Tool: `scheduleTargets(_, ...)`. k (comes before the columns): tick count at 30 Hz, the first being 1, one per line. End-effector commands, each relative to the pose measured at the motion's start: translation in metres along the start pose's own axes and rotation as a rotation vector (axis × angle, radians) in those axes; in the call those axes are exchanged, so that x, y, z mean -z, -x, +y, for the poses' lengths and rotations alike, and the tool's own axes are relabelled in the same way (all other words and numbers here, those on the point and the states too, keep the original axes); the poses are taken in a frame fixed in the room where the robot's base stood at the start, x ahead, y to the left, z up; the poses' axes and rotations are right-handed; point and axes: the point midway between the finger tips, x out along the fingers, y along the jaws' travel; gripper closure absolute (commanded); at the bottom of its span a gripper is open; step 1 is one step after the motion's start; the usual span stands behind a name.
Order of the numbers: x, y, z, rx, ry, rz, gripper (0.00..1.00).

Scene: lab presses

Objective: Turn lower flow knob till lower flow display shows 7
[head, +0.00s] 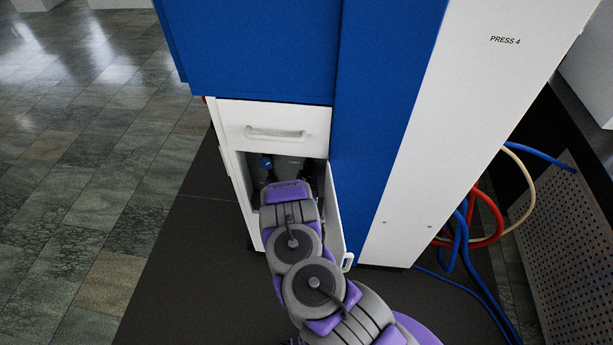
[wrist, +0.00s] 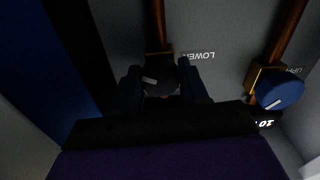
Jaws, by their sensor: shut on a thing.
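In the wrist view, which shows the panel upside down, the lower flow knob (wrist: 158,78) is dark with a pale pointer mark. It sits on a copper pipe beside the label LOWER (wrist: 196,56). My gripper (wrist: 162,82) has one finger on each side of this knob and is shut on it. The lower flow display is not visible; my gripper covers the area below the knob. In the head view my arm reaches into the open compartment (head: 248,205) under the drawer, and the fingertips are hidden.
A blue upper knob (wrist: 278,90) sits on another pipe to the right in the wrist view, with a partly visible lit display (wrist: 262,124) by it. A white drawer (head: 273,122) is above the compartment. An open door (head: 336,210) stands right of my arm. Hoses (head: 490,220) lie at the right.

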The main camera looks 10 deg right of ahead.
Motion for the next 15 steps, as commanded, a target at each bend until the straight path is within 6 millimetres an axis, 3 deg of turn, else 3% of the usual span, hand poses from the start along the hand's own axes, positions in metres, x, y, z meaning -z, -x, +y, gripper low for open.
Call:
scheduleTargets(7,0.0028,0.0008,-0.0006,0.005,0.218,-0.001,0.86)
scheduleTargets(15,0.0008,0.0004,-0.0016,0.004,0.26,0.001,0.86)
